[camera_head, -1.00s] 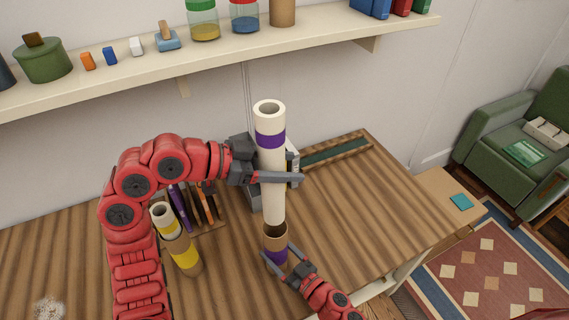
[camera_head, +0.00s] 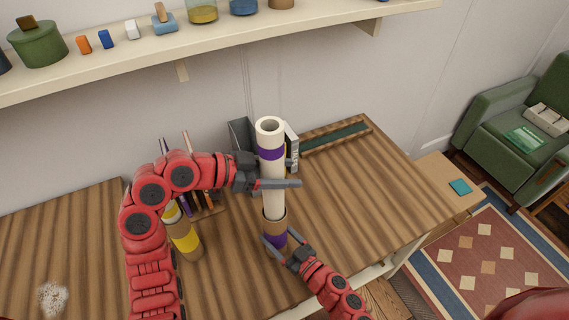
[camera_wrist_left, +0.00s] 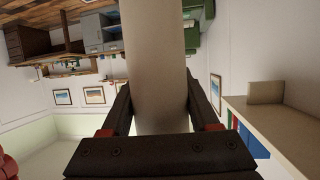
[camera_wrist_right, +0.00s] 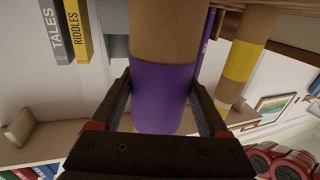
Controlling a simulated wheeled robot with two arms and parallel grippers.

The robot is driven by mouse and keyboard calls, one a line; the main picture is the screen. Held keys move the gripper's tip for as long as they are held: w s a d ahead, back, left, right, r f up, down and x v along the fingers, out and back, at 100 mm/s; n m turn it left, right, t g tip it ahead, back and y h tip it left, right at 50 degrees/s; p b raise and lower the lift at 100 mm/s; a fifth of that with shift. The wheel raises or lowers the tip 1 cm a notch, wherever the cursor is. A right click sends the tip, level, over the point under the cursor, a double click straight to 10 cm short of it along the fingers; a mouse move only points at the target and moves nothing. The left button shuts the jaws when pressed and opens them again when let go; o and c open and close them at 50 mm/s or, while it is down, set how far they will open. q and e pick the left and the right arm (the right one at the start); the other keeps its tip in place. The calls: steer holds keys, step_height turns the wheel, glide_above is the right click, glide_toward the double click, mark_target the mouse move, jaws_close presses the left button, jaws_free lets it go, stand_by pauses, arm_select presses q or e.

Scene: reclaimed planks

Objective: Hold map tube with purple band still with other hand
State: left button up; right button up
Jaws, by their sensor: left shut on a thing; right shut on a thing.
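The map tube with the purple band (camera_head: 274,226) stands upright on the wooden desk. My right gripper (camera_head: 280,241) is shut on its purple band, which also shows between the fingers in the right wrist view (camera_wrist_right: 163,98). A cream rolled map with a purple band (camera_head: 271,154) stands upright above the tube, its lower end inside the tube's mouth. My left gripper (camera_head: 283,183) is shut on the roll's middle, below its purple band. The cream roll fills the jaws in the left wrist view (camera_wrist_left: 155,70). The roll's lower end is hidden in the tube.
A yellow-banded tube (camera_head: 185,241) with a roll in it stands to the left, partly behind my left arm. A book holder (camera_head: 241,134) stands behind the roll, and a long green-lined tray (camera_head: 335,138) lies behind right. The desk's right side (camera_head: 350,190) is clear.

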arm_select(q)
step_height(320, 180, down, 10)
steer(key=shift+r, duration=0.25)
stand_by(0.7)
steer(key=o, duration=1.5)
steer(key=shift+c, duration=0.2)
steer(key=v, duration=1.2)
